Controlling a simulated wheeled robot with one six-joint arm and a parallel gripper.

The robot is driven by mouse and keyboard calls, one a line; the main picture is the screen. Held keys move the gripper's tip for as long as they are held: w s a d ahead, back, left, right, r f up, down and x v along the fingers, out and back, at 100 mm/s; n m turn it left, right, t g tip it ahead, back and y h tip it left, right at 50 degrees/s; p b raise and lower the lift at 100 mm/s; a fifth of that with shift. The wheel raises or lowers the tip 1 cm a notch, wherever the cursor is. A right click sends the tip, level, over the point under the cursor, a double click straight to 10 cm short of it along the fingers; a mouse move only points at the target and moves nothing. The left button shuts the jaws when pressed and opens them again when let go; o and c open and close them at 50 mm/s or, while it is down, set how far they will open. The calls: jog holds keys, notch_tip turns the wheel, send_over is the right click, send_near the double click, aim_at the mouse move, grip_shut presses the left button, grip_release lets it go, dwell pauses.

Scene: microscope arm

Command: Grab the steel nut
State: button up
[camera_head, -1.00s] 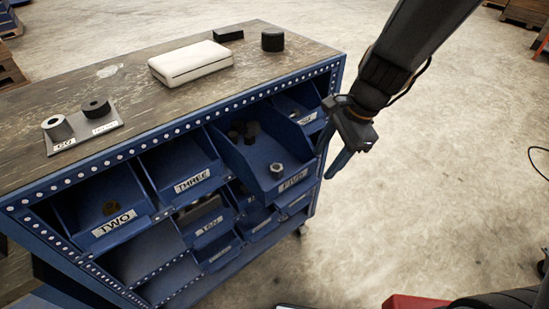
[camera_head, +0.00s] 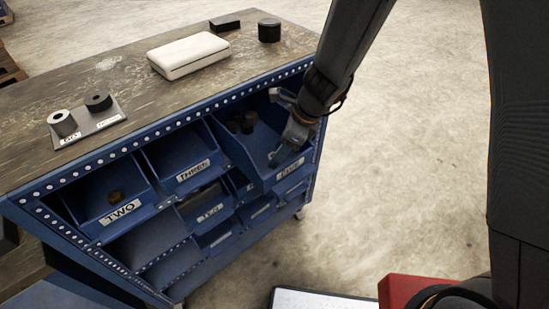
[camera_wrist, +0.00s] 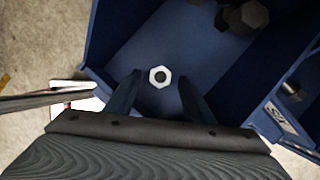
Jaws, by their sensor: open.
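The steel nut (camera_wrist: 160,77) is a bright hexagon with a dark hole, lying flat on the floor of a blue bin (camera_wrist: 135,45) in the wrist view. My gripper (camera_wrist: 159,88) is open, its two dark fingers reaching either side of the nut from below in the picture, with gaps between. Nothing is held. In the head view my gripper (camera_head: 273,128) is at the right-hand upper bin (camera_head: 233,150); I cannot clearly make out the nut there.
Dark nuts or bolts (camera_head: 241,122) lie at the back of the same bin. Its side walls stand close around the gripper. Bins labelled THREE (camera_head: 185,158) and TWO (camera_head: 115,200) are to the left. A white box (camera_head: 188,54) sits on the worktop (camera_head: 60,90).

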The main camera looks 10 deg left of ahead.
jog(key=shift+a+f, duration=0.25)
jog(key=shift+f, duration=0.4)
jog(key=shift+c, duration=0.3)
jog(key=c, duration=1.1)
jog(key=shift+r, duration=0.1)
